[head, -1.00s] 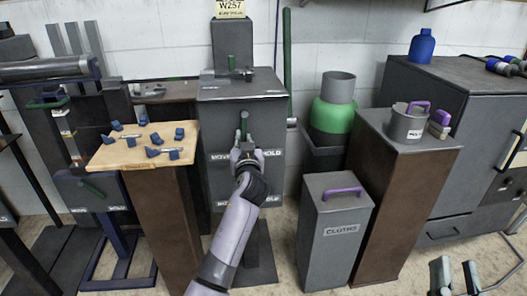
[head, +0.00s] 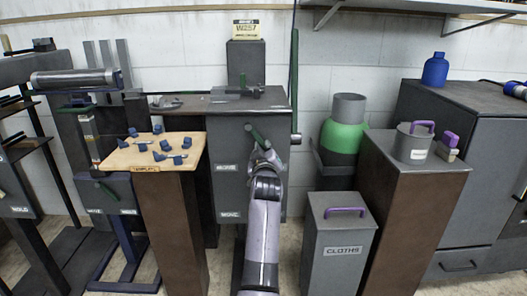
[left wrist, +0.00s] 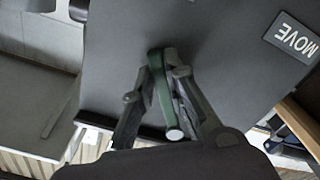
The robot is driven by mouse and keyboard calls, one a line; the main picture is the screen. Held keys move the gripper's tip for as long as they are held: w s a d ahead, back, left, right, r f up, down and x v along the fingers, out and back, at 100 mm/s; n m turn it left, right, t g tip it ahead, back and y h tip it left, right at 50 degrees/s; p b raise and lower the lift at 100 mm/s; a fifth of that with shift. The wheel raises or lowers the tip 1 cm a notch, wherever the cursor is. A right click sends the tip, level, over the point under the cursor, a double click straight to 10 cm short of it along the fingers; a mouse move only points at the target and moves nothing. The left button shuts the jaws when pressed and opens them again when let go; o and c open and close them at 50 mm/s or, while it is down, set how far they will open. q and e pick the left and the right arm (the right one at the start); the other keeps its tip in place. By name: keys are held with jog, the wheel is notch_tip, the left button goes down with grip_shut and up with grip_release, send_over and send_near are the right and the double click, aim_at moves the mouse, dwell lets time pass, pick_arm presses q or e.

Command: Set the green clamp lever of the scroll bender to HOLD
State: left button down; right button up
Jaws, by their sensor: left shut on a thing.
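The scroll bender is the grey cabinet (head: 228,190) under the yellow W257 sign. Its green clamp lever (head: 257,136) is on the front face, slanting from upper left down to lower right. My left gripper (head: 267,156) is at the lever's lower right end. In the left wrist view the fingers (left wrist: 168,105) are shut on the green lever (left wrist: 163,92), one on each side. My right gripper is out of view.
A wooden-topped stand (head: 118,160) with blue pieces is close on the left. A grey CLOTHS bin (head: 338,250) with a purple handle stands at the right. A green upright bar (head: 294,80) is at the cabinet's right edge. Another bender stands far left.

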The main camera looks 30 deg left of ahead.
pick_arm(q)
jog(key=shift+r, duration=0.15)
dwell(0.3)
jog(key=c, duration=2)
grip_release()
jog(key=shift+w, duration=0.1)
jog(key=o, duration=0.4)
